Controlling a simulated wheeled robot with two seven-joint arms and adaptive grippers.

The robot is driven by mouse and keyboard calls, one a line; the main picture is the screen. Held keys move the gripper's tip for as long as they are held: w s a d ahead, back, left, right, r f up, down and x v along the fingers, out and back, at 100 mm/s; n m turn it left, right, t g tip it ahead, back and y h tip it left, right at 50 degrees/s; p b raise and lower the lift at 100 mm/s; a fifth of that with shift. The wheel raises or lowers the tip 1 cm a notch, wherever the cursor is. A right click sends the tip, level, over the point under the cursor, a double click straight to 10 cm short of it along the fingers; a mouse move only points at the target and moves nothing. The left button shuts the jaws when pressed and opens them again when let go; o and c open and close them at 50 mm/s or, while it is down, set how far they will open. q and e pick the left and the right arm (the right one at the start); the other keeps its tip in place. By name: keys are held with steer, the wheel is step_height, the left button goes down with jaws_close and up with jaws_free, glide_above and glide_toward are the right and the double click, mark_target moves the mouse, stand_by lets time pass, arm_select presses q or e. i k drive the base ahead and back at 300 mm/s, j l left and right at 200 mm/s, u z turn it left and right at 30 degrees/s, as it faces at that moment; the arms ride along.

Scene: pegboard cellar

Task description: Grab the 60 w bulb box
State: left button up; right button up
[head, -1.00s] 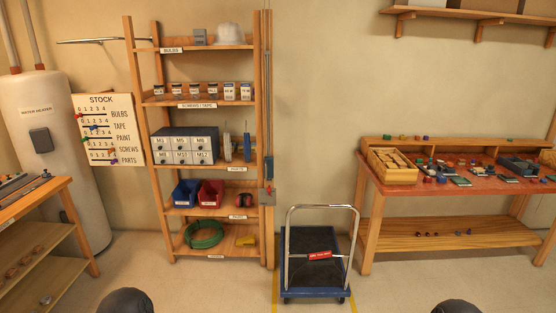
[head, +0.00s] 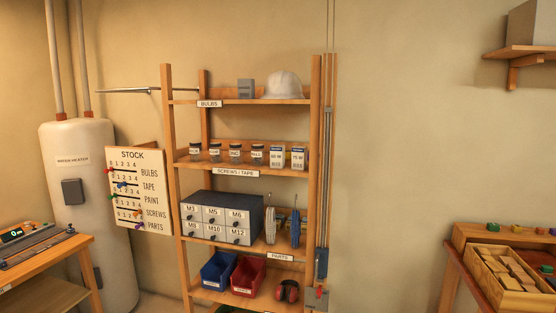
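Two white bulb boxes with dark tops stand side by side at the right end of the second shelf from the top of the wooden rack. The left one, whose small print seems to read 60 W, is the 60 w bulb box (head: 277,158). The right one (head: 298,158) seems to read 75 W. Both stand upright, with their fronts unobstructed. Neither of my grippers is in view.
Several lidded jars (head: 236,153) stand left of the boxes on the same shelf (head: 215,167). A white hard hat (head: 283,85) is on the shelf above, a drawer cabinet (head: 222,217) below. Vertical rails (head: 327,150) run beside the rack's right post. A workbench (head: 456,270) stands at right.

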mark_target(277, 152)
steer(key=i+j+z, duration=0.2)
steer(key=i+j, duration=0.55)
